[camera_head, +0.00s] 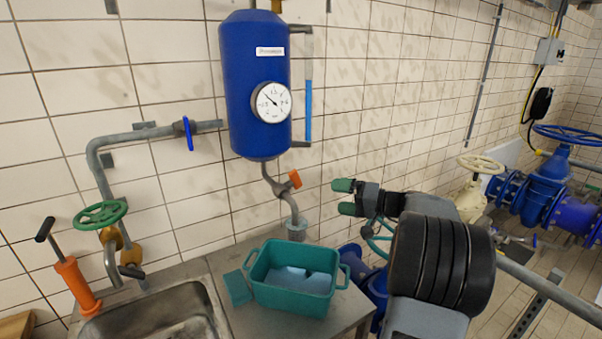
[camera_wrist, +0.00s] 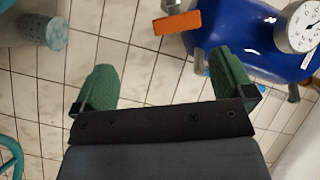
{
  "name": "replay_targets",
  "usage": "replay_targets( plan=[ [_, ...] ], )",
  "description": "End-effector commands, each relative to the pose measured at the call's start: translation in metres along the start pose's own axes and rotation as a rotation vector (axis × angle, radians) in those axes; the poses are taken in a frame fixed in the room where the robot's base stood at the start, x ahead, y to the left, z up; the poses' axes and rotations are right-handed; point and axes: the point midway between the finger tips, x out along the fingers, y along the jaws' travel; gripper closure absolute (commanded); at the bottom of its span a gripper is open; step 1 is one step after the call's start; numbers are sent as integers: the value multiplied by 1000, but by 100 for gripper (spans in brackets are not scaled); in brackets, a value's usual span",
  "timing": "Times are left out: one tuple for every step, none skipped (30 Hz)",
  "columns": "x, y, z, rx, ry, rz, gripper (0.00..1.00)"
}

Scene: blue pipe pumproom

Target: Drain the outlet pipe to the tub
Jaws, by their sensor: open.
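A blue tank (camera_head: 252,90) with a round gauge (camera_head: 271,102) hangs on the tiled wall. A grey outlet pipe (camera_head: 270,178) bends down from its bottom and carries an orange valve handle (camera_head: 294,179). The pipe's wide grey end (camera_head: 296,226) points down at the rear right of a teal tub (camera_head: 262,293), which has bluish liquid or a bluish floor inside. My gripper (camera_head: 346,197) is open and empty, to the right of the valve. In the wrist view the orange handle (camera_wrist: 177,23) lies beyond the gap between my green fingertips (camera_wrist: 167,85), apart from them.
The tub stands on a grey counter beside a metal sink (camera_head: 165,318). A teal sponge-like block (camera_head: 237,288) lies left of it. A blue-handled valve (camera_head: 188,133) sits on the left pipe. A green handwheel (camera_head: 101,214) and an orange pump (camera_head: 76,284) stand left; blue piping is right.

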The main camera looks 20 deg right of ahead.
Motion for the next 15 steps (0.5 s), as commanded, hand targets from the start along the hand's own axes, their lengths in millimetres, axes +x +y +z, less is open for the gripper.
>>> replay_targets(
  plan=[
    [-3,-5,-9,-27,26,-28,0],
    [-4,-7,-12,-42,37,-43,0],
    [-4,-10,-16,-59,51,-58,0],
    [-3,-12,-18,-67,57,-66,0],
    [-1,-13,-20,-74,63,-72,0],
    [3,-15,-22,-80,67,-77,0],
    [7,-15,-22,-81,68,-79,0],
    [12,-16,-23,-82,69,-80,0],
    [18,-17,-23,-81,69,-81,0],
    [24,-18,-24,-81,68,-81,0],
    [30,-18,-24,-81,67,-80,0],
    [38,-19,-24,-81,66,-80,0],
    [44,-20,-25,-81,67,-79,0],
    [50,-20,-25,-80,67,-79,0],
    [58,-21,-26,-80,67,-79,0]
  ],
)
